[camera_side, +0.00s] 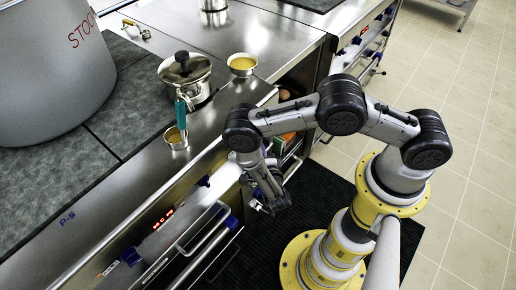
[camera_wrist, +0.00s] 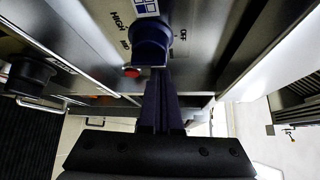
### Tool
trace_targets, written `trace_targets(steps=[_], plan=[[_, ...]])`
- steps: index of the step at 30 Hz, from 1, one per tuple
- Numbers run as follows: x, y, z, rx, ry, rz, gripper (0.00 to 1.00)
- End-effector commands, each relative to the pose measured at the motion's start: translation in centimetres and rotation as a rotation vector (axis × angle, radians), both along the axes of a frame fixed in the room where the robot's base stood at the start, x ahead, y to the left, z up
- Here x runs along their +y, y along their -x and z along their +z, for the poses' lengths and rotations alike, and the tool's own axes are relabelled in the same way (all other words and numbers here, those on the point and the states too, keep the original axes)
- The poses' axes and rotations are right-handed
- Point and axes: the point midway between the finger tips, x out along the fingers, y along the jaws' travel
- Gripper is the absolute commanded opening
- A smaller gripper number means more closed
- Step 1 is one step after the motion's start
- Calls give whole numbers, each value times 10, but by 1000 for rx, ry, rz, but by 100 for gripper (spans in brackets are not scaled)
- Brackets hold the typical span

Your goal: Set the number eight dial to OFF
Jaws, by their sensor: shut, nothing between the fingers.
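In the wrist view a dark blue dial (camera_wrist: 150,42) sits on a steel panel marked HIGH, MID and OFF, with OFF at its right. No number eight can be read beside it, and its pointer direction is unclear. My gripper (camera_wrist: 158,75) is shut and empty, its dark fingers together with the tips at the dial's lower edge; whether they touch it I cannot tell. In the side view my gripper (camera_side: 262,207) is low in front of the stove's front panel, and my arm hides the dial there.
A red light (camera_wrist: 131,72) is beside the dial, and a black knob (camera_wrist: 30,77) is at left. In the side view, front rails (camera_side: 205,232) run along the stove.

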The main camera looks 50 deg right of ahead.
Motion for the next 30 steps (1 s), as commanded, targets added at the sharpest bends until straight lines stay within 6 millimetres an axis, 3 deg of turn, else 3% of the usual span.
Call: trace_targets(steps=[5,30], plan=[[-24,5,-4,12,8,-14,0],[35,80,2,19,10,-10,0]])
